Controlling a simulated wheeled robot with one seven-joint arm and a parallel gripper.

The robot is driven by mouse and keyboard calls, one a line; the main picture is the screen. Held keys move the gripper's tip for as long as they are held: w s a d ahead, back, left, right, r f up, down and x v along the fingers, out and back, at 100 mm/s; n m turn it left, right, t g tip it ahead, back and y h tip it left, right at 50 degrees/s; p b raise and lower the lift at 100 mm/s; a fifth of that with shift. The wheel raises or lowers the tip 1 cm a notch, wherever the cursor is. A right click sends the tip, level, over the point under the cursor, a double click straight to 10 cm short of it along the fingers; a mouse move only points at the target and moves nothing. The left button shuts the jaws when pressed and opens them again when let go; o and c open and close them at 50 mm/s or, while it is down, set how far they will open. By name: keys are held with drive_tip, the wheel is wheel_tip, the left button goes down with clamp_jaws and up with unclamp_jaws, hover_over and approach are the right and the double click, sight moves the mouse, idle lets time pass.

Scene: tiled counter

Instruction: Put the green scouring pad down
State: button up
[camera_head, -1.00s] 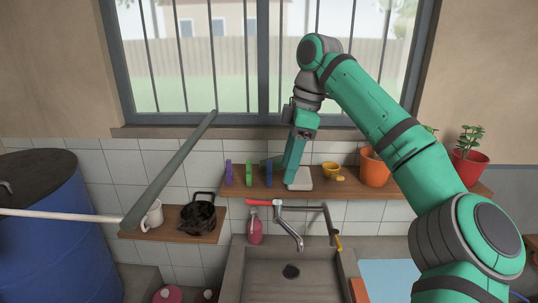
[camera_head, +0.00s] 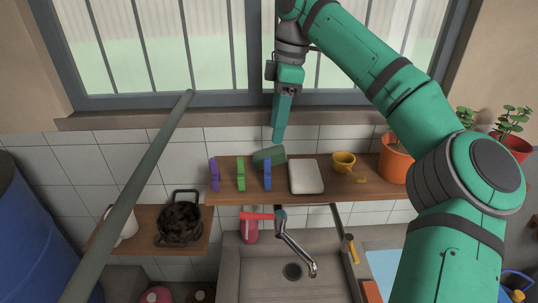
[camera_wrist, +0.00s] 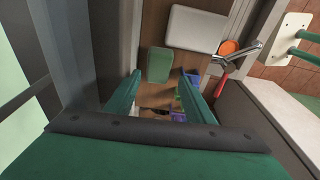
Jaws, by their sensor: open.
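The green scouring pad (camera_head: 269,156) is a dark green block on the wooden wall shelf (camera_head: 345,191), behind the row of small coloured holders and left of a white slab. In the wrist view the pad (camera_wrist: 160,65) shows just beyond and between the fingertips, clear of them. My gripper (camera_head: 278,138) points down above the back of the shelf, near the window sill. In the wrist view my gripper (camera_wrist: 160,80) has its two fingers spread with nothing held between them. The pad's lower front edge is partly hidden by the blue holder.
Purple (camera_head: 214,174), green (camera_head: 241,174) and blue (camera_head: 267,174) holders stand close by. The white slab (camera_head: 306,176), a yellow cup (camera_head: 344,164) and an orange pot (camera_head: 396,160) are to the right. A red-handled tap (camera_head: 290,236) rises below. The barred window is close behind.

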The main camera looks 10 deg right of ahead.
sight(270, 152)
drive_tip(key=shift+w+a+f, duration=0.1)
drive_tip(key=shift+a+f, duration=0.15)
drive_tip(key=shift+f, duration=0.9)
drive_tip(key=shift+w+a+f, duration=0.15)
drive_tip(key=shift+a+f, duration=0.05)
drive_tip(key=shift+f, duration=0.95)
drive_tip(key=shift+w+a+f, duration=0.1)
drive_tip(key=shift+a+f, duration=0.15)
drive_tip(key=shift+f, duration=0.9)
drive_tip(key=shift+s, duration=0.15)
drive_tip(key=c, duration=0.9)
drive_tip(key=shift+o, duration=0.2)
drive_tip(key=shift+r, duration=0.85)
drive_tip(key=s+a+r, duration=0.2)
drive_tip(key=s+r, duration=0.9)
drive_tip(key=s, duration=0.2)
drive_tip(key=shift+s+a+r, duration=0.2)
drive_tip(key=shift+s+a, duration=0.15)
drive_tip(key=shift+a, duration=0.05)
